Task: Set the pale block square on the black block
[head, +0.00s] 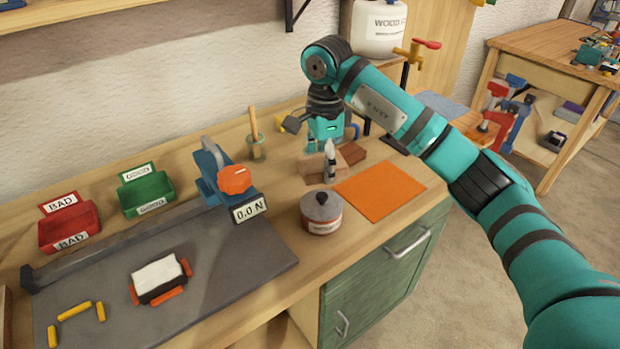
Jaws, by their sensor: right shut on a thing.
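A pale, nearly white block (158,272) lies on top of a black block (166,297) on the grey mat in the head view. Their edges look roughly lined up, but the exact fit is too small to tell. Orange pieces (168,294) sit against the sides of the black block. My right gripper (324,160) is well to the right of them, pointing down at the back of the bench. It is shut on what looks like a tan wooden block (311,171), partly hidden by a finger. My left gripper is out of view.
An orange sheet (382,190) and a lidded round tin (321,218) are near my right gripper. A brown block (353,153) stands beside it. A blue gauge with an orange knob (234,180) stands between the gripper and the stacked blocks. Red (69,227) and green (147,194) bins are behind.

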